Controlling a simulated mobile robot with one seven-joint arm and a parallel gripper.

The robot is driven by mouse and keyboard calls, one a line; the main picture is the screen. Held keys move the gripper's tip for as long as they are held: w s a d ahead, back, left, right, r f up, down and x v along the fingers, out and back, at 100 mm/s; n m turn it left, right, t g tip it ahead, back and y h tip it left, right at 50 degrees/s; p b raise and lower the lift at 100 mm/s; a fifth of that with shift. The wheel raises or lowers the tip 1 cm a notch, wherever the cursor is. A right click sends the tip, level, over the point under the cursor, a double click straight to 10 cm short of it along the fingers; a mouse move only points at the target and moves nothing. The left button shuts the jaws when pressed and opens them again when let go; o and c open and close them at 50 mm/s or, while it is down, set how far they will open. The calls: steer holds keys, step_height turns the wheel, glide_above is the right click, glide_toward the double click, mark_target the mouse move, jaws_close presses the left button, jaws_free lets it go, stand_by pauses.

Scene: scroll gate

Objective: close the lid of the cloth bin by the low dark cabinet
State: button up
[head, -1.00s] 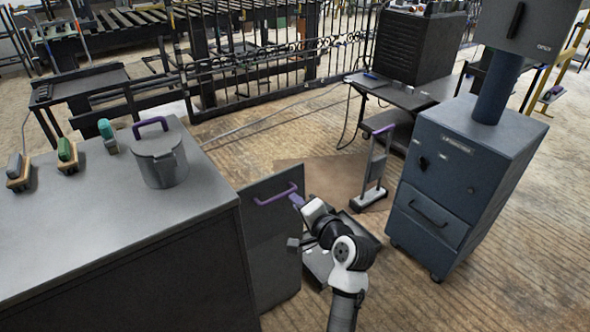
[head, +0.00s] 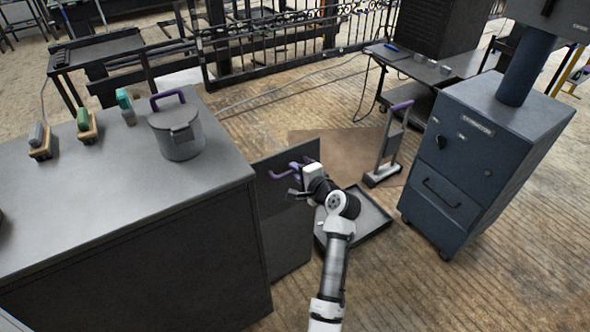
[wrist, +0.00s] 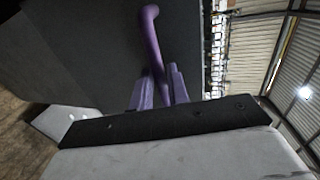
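The low dark cabinet (head: 120,245) with a grey top fills the left of the head view. Beside its right end stands an upright dark panel (head: 283,240) with a purple handle (head: 279,175); it looks like the raised lid. A low, dark, open tray-like shape (head: 368,225) lies on the floor behind my arm; I cannot tell whether it belongs to the bin. My gripper (head: 294,192) is at the handle. In the wrist view the purple handle (wrist: 150,35) passes between my two lilac fingers (wrist: 160,85). I cannot tell whether they press on it.
A lidded grey pot (head: 178,140) and several brushes (head: 85,124) stand on the cabinet top. A blue-grey machine cabinet (head: 475,160) stands at right. A small stand with a purple handle (head: 390,150) is on the floor between. Bare wooden floor lies in front.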

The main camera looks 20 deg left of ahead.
steer(key=shift+w+a+f, duration=0.1)
steer(key=shift+w+a, duration=0.25)
steer(key=shift+a, duration=0.15)
jaws_close()
